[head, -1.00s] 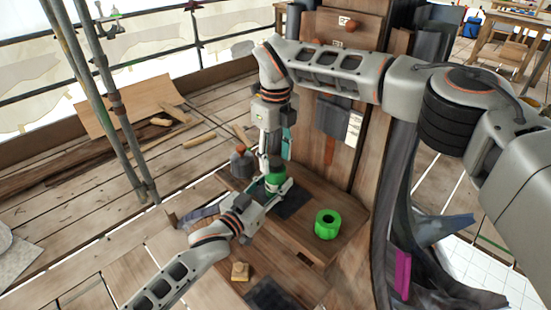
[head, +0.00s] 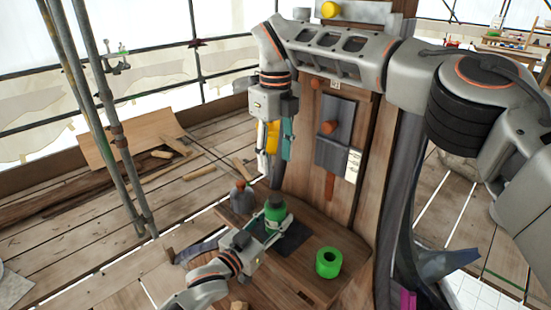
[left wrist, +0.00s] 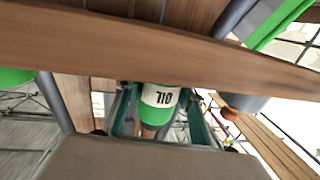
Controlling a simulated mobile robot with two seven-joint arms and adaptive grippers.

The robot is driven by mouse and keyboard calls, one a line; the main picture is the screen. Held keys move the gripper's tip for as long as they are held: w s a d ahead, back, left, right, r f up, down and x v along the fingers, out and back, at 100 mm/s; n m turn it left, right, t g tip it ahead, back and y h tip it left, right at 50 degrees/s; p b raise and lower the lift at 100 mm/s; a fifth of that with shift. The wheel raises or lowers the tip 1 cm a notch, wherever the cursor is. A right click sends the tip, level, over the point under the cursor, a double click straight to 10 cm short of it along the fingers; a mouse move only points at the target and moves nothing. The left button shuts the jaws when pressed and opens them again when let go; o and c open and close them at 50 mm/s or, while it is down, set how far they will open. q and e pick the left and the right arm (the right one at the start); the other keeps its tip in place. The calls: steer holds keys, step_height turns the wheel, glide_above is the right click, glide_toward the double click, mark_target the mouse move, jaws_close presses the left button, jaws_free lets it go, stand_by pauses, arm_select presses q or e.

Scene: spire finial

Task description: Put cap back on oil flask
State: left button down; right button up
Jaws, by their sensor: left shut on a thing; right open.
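The oil flask (head: 275,222) is green with a white band and stands upright at the table's back left. Its top is darker green and looks like the cap (head: 275,204) seated on it; how tightly I cannot tell. My left gripper (head: 279,226) is shut around the flask's body from the front. In the left wrist view the flask (left wrist: 160,98), with its OIL label, sits between the teal fingers. My right gripper (head: 275,150) is open, pointing down above the flask and clear of it. A yellow thing (head: 272,138) shows between or behind its fingers.
A green ring-shaped roll (head: 328,262) lies on the wooden table (head: 300,283) to the right. A grey jar with an orange-brown top (head: 242,199) stands left of the flask. A wooden post (head: 300,180) with hung tools rises behind.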

arm_select(q)
steer(key=c, duration=1.2)
jaws_free()
steer(key=v, duration=1.2)
